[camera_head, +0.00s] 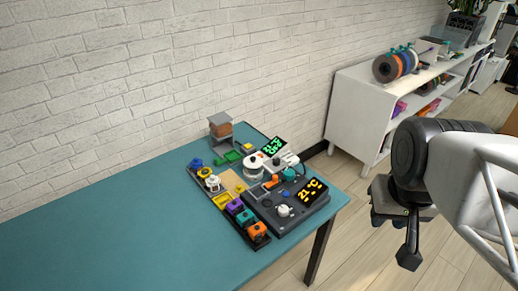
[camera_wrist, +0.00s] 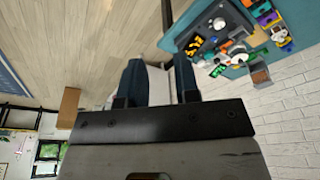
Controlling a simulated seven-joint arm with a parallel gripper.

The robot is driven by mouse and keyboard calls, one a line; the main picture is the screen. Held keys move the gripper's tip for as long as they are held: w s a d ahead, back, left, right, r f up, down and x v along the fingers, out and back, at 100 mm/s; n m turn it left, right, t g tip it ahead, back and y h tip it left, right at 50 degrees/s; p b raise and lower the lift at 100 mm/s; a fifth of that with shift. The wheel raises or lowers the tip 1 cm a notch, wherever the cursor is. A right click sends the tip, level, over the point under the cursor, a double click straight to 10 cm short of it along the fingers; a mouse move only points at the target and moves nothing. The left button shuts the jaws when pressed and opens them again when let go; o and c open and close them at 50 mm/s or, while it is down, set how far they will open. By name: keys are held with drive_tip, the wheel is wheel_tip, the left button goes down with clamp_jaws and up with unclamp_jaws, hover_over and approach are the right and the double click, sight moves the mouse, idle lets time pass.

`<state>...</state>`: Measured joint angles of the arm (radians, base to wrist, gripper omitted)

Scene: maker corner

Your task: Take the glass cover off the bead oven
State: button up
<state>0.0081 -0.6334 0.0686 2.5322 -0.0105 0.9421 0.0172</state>
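Two small machines stand at the right end of the teal table. One is a dark unit (camera_head: 287,208) with an orange display reading 21 °C and a pale knob. Behind it is a white unit (camera_head: 283,161) with a green display and a round, pale, drum-like part (camera_head: 254,172) at its left. The views are too small to tell which part is the glass cover. The dark unit also shows in the wrist view (camera_wrist: 207,28). My gripper (camera_head: 393,233) hangs over the floor right of the table, away from both machines. In the wrist view its fingers (camera_wrist: 160,82) are apart and empty.
A tray with purple, teal and orange blocks (camera_head: 240,213) lies left of the dark unit. A grey stand (camera_head: 220,126) is at the back near the brick wall. The teal table (camera_head: 110,235) is clear at left. A white shelf (camera_head: 352,112) with spools stands beyond.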

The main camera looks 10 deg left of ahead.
drive_tip(key=shift+o, duration=0.5)
drive_tip(key=o, duration=1.2)
drive_tip(key=shift+o, duration=0.2)
drive_tip(key=shift+w, duration=0.1)
